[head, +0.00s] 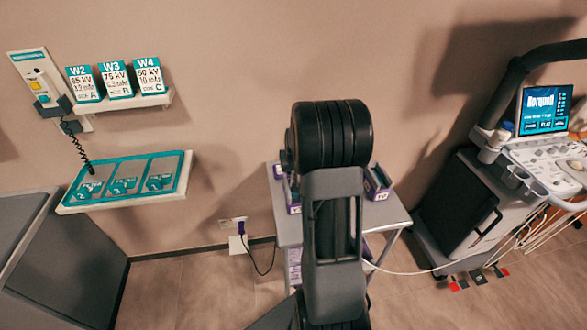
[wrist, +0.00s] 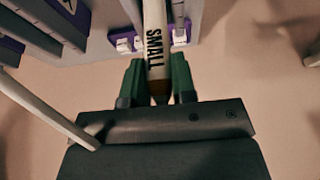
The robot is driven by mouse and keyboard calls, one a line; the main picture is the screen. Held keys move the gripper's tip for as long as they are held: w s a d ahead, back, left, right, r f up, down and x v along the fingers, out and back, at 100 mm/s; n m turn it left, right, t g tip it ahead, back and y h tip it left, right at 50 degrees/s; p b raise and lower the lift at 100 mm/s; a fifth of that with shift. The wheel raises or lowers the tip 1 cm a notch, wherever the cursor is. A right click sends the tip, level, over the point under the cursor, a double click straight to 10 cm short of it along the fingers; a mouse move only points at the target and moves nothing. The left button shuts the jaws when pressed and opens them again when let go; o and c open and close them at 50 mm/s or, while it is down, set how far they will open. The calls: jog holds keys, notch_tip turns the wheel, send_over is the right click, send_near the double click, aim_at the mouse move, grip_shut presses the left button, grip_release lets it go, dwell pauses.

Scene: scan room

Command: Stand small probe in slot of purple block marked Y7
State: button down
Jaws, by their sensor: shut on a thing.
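In the wrist view, a white probe (wrist: 154,20) with the word SMALL in black runs up between the two green fingers of my gripper (wrist: 157,75). The fingers are shut on it near its brown end; its far end is out of view. Purple blocks with grey parts show beyond the fingers, one at the top middle (wrist: 122,38) and one at the upper left (wrist: 38,38). In the head view, purple-edged blocks stand on the grey table, at left (head: 293,200) and right (head: 377,184). No Y7 mark is readable. My arm hides the gripper and the table's middle there.
The grey table (head: 398,215) stands against the wall. An ultrasound cart (head: 465,215) stands to its right, with pale cables trailing on the floor. A wall shelf (head: 150,102) with several labelled boxes and a teal-edged tray (head: 125,185) are at left. A pale cable (wrist: 50,112) crosses the wrist view.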

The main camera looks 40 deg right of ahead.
jog(key=shift+f, duration=0.1)
jog(key=c, duration=0.8)
grip_release()
jog(key=shift+c, duration=0.2)
jog(key=v, duration=1.4)
jog(key=shift+b, duration=0.35)
jog(key=shift+f, duration=0.1)
